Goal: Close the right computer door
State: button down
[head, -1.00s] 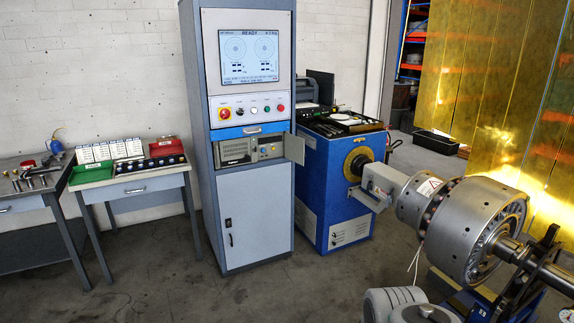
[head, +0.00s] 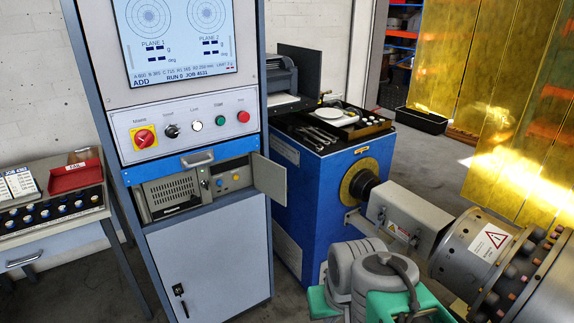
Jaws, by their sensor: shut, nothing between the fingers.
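The right computer door (head: 270,178) is a small flat grey panel at the right edge of the cabinet's computer bay. It stands open, swung out to the right, with its face towards me. I cannot make out my gripper's fingers.
A blue drawer front (head: 197,160) with a handle is above the bay. A control panel (head: 190,128) and screen are higher up. The blue machine (head: 335,165), with tools on top, stands close behind the door. A large grey rotor (head: 530,270) fills the lower right.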

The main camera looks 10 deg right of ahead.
aim_at(270, 178)
jog(key=i, duration=0.3)
jog(key=z, duration=1)
jog(key=i, duration=1.45)
jog(key=u, duration=3)
